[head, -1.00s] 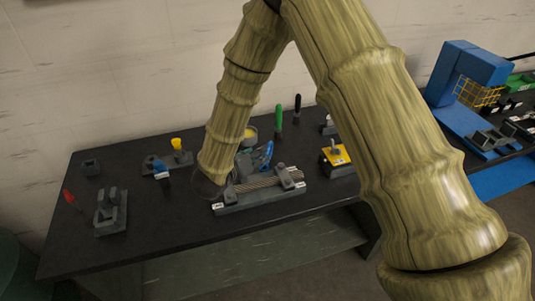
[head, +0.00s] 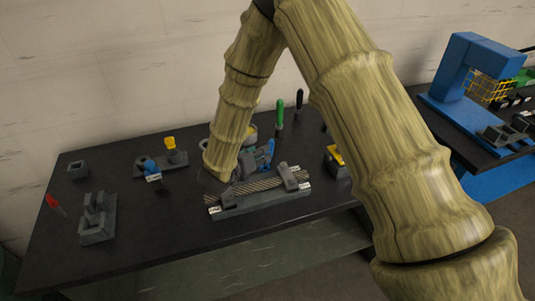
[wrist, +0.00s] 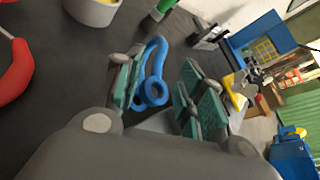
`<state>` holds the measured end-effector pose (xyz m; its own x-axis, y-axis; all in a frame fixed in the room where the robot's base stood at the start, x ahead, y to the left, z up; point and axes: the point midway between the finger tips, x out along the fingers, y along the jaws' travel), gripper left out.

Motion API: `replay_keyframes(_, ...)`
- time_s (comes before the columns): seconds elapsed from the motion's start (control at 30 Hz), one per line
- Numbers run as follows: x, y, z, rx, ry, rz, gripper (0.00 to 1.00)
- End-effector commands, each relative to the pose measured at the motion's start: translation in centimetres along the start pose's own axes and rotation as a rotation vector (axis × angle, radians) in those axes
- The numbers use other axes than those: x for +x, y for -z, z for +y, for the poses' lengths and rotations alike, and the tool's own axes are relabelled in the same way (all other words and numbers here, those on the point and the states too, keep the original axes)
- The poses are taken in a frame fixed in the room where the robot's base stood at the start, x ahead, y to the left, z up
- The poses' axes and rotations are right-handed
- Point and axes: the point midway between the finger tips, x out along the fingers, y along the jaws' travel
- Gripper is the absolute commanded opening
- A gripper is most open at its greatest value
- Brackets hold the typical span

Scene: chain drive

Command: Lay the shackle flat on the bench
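The blue shackle (head: 264,154) is near the middle of the bench (head: 120,247), behind a long grey fixture, partly covered by my arm in the head view. In the wrist view the shackle (wrist: 152,78) shows its curved bow and a round eye. My gripper (wrist: 162,92) has its teal-padded fingers spread apart. The shackle appears in the gap between them, close to the left finger. I cannot tell whether it touches that pad. In the head view my gripper (head: 243,166) is mostly hidden at the end of my arm, beside the shackle.
The long grey fixture (head: 262,203) holds a ribbed bar in front. A green-handled tool (head: 279,113) and a black-handled one stand behind. A bowl with yellow contents (wrist: 92,10) is near.

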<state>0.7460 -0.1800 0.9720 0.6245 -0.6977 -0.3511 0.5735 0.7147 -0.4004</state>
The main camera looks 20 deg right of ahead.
Motion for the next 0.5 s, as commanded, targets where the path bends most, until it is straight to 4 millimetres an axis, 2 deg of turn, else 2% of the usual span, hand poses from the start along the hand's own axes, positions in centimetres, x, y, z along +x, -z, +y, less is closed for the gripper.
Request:
replay_keyframes(0.1,1.4,-0.2,0.0,0.0,0.0,0.0,0.39)
replay_keyframes(0.37,2.8,-0.1,0.1,-0.001,-0.002,-0.001,0.39)
replay_keyframes(0.5,4.5,-0.3,0.1,-0.001,-0.002,-0.001,0.39)
